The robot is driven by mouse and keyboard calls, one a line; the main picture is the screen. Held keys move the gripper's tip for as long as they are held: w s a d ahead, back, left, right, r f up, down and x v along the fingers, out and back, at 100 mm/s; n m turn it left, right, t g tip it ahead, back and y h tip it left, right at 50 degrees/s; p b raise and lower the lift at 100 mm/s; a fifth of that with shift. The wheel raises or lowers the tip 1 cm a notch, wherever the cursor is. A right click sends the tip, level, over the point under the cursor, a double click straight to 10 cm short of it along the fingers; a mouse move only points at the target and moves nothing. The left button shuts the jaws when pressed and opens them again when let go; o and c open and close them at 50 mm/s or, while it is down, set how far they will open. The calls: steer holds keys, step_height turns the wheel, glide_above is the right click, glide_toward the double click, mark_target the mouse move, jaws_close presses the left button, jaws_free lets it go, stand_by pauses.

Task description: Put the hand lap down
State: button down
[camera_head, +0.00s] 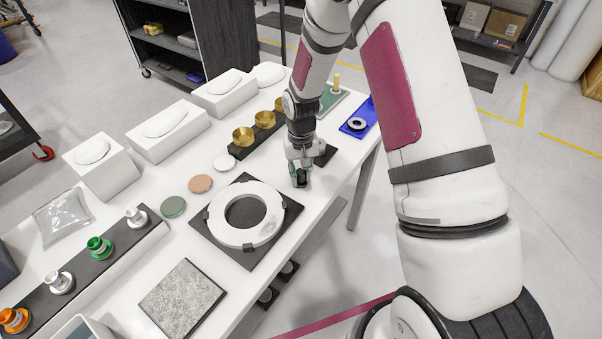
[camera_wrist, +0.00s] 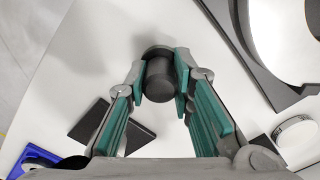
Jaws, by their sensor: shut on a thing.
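My gripper (camera_head: 300,174) is low over the white table, just right of the large white ring on its black square plate. In the wrist view, my gripper (camera_wrist: 160,82) has its teal-padded fingers shut on a dark grey cylinder (camera_wrist: 159,84), which I take to be the hand lap. In the head view the cylinder is mostly hidden by the fingers. I cannot tell whether its lower end touches the table. A dark flat pad (camera_head: 326,154) lies behind and right of my gripper; it also shows in the wrist view (camera_wrist: 96,118).
The white ring (camera_head: 222,228) lies left of my gripper. A dark rack with brass cups (camera_head: 243,135) stands behind. A blue tray (camera_head: 364,128) sits near the right end. Coloured discs (camera_head: 200,184), a stone slab (camera_head: 182,302) and a rail of knobs (camera_head: 98,246) lie farther left.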

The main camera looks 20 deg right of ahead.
steer(key=c, duration=1.4)
jaws_free()
steer(key=shift+f, duration=0.1)
step_height(320, 180, up, 13)
steer(key=b, duration=0.2)
step_height(320, 180, up, 15)
steer(key=t, duration=0.3)
glide_above(301, 171)
steer(key=s, duration=0.9)
steer(key=s+r+n+t, duration=0.1)
steer(key=s+r, duration=0.2)
steer(key=s, duration=0.4)
steer(key=s+r+t, duration=0.1)
steer(key=s+r, duration=0.3)
steer(key=s, duration=0.4)
steer(key=shift+s+r+n+t, duration=0.2)
steer(key=shift+n+t, duration=0.1)
steer(key=shift+n, duration=0.1)
